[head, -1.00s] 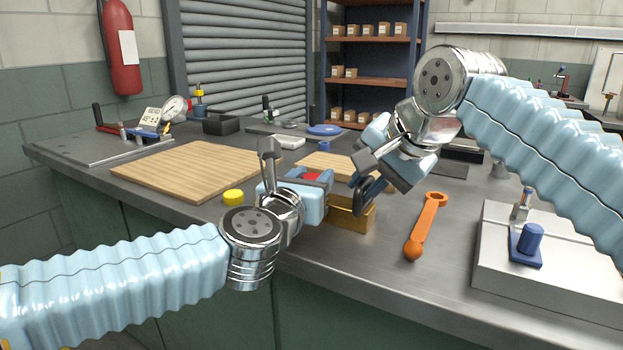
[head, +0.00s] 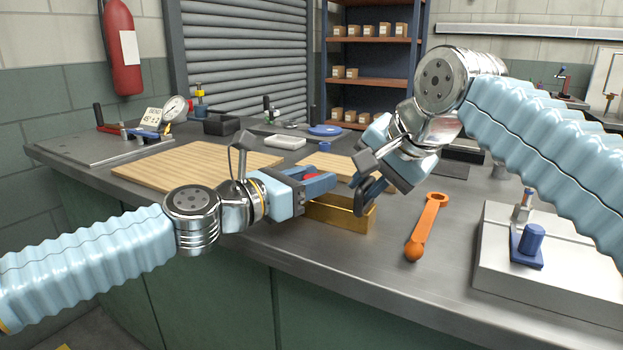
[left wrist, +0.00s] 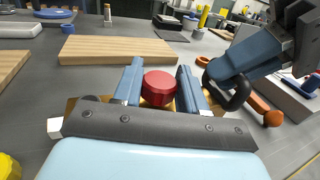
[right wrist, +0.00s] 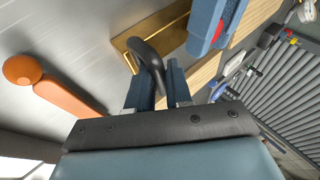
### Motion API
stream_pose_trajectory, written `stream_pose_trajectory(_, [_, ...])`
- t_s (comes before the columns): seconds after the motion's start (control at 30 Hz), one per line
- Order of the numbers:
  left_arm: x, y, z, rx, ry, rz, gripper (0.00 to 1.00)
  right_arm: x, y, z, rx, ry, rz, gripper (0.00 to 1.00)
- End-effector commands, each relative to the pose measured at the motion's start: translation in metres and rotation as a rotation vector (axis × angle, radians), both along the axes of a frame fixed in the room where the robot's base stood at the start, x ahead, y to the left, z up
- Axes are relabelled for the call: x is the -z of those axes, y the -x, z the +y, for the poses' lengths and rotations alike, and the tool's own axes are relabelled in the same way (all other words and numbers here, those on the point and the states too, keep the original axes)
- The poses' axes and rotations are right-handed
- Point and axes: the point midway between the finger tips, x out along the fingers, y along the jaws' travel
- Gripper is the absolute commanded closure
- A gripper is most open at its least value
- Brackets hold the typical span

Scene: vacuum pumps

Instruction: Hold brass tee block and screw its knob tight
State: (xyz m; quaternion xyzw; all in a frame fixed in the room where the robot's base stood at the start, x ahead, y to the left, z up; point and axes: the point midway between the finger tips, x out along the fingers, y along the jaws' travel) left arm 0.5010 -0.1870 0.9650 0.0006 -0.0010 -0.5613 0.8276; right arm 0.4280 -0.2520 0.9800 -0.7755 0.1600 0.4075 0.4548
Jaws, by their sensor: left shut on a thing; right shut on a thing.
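The brass block (head: 342,214) sits on the grey bench near its front edge. Its round red knob (left wrist: 159,86) shows between the fingers of my left gripper (head: 316,183) in the left wrist view. The left gripper is shut on the knob, its fingers on either side, reaching in from the left. My right gripper (head: 366,188) is shut on a dark curved handle (right wrist: 149,58), which meets the brass block at its right end. In the head view the left fingers hide most of the knob.
An orange wrench (head: 426,226) lies right of the block. A pale raised plate (head: 490,262) with a blue fixture (head: 531,240) is at the right. A wooden board (head: 150,172) lies at the left, and a smaller one (head: 335,166) behind the block.

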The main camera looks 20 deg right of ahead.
Motion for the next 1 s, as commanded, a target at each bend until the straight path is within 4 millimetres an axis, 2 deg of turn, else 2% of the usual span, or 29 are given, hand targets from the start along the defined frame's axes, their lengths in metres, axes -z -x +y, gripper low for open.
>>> stream_pose_trajectory(0.03, [0.0022, 0.0023, -0.0015, 0.019, 0.001, 0.002, 0.89, 0.0129, -0.0001, -0.001, -0.001, 0.0, 0.034, 1.0])
stream_pose_trajectory(0.53, [0.0012, 0.0038, -0.0015, 0.045, 0.001, -0.002, 0.89, 0.013, -0.0002, -0.001, -0.001, -0.001, 0.034, 1.0])
stream_pose_trajectory(0.57, [0.0012, 0.0039, -0.0016, 0.045, 0.001, -0.002, 0.57, 0.013, -0.0002, -0.001, -0.001, -0.001, 0.034, 1.0])
stream_pose_trajectory(0.7, [0.0013, 0.0032, -0.0013, 0.043, 0.001, -0.002, 0.37, 0.0129, -0.0001, -0.001, -0.001, -0.001, 0.034, 1.0])
stream_pose_trajectory(1.0, [0.0017, 0.0018, 0.001, 0.039, 0.002, -0.001, 0.37, 0.0131, -0.0001, -0.0013, 0.0, 0.0, 0.035, 1.0])
